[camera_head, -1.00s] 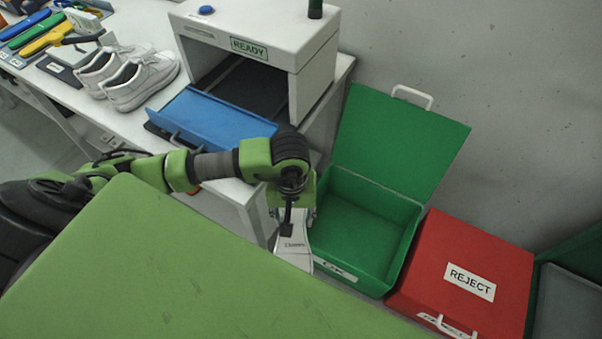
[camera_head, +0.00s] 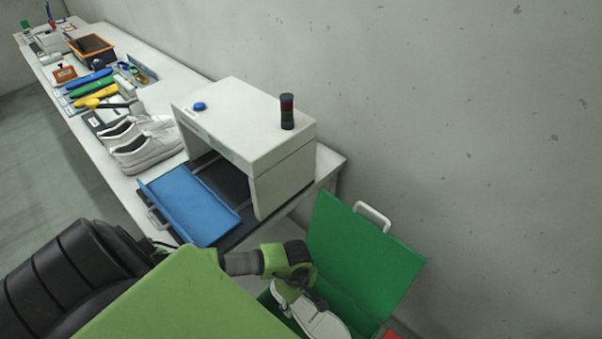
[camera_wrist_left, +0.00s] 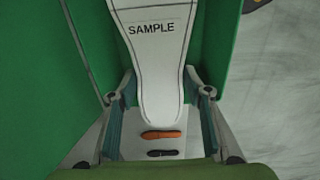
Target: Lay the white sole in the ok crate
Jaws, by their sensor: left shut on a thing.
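The white sole (camera_head: 322,322) is in my left gripper (camera_head: 300,300), over the open green crate (camera_head: 352,318) at the bottom of the head view. In the left wrist view the sole (camera_wrist_left: 150,60) carries the word SAMPLE and lies between the two fingers of the left gripper (camera_wrist_left: 160,118). Green crate surfaces (camera_wrist_left: 50,60) flank it there. The crate's lid (camera_head: 365,258) stands open with a pale handle. I cannot tell whether the sole touches the crate floor. The crate's front and label are out of the head view. My right gripper is not in view.
A red crate (camera_head: 392,335) barely shows beside the green one. A white machine (camera_head: 245,130) with a blue flap (camera_head: 190,210) stands on the white table. White shoes (camera_head: 145,145) and several coloured tools (camera_head: 90,88) lie farther left. A grey wall rises behind.

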